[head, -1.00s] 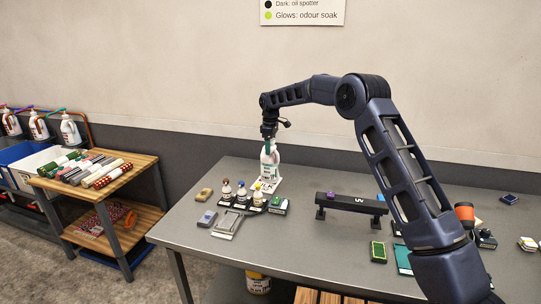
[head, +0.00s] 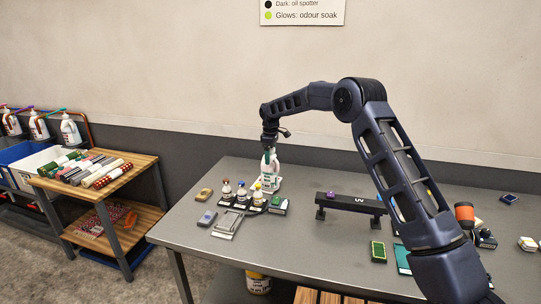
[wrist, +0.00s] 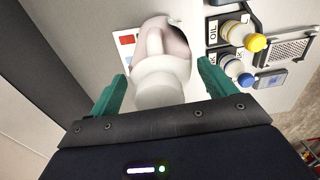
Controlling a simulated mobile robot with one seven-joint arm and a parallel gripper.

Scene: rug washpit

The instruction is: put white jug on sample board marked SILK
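The white jug (head: 270,174) stands upright at the back left of the grey table, with a pale cap and a label. My gripper (head: 268,155) is over it, pointing down. In the wrist view the jug (wrist: 162,75) is between the two green fingers of my gripper (wrist: 160,75), with a gap on each side; the gripper is open. A white board (wrist: 124,38) with red and blue patches lies under the jug. Its lettering is not readable, and the jug hides much of it.
A rack of small bottles (head: 243,197), one marked OIL (wrist: 213,30), stands close beside the jug. A grey grated block (head: 228,224) lies in front. A black UV bar (head: 350,204) stands to the right.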

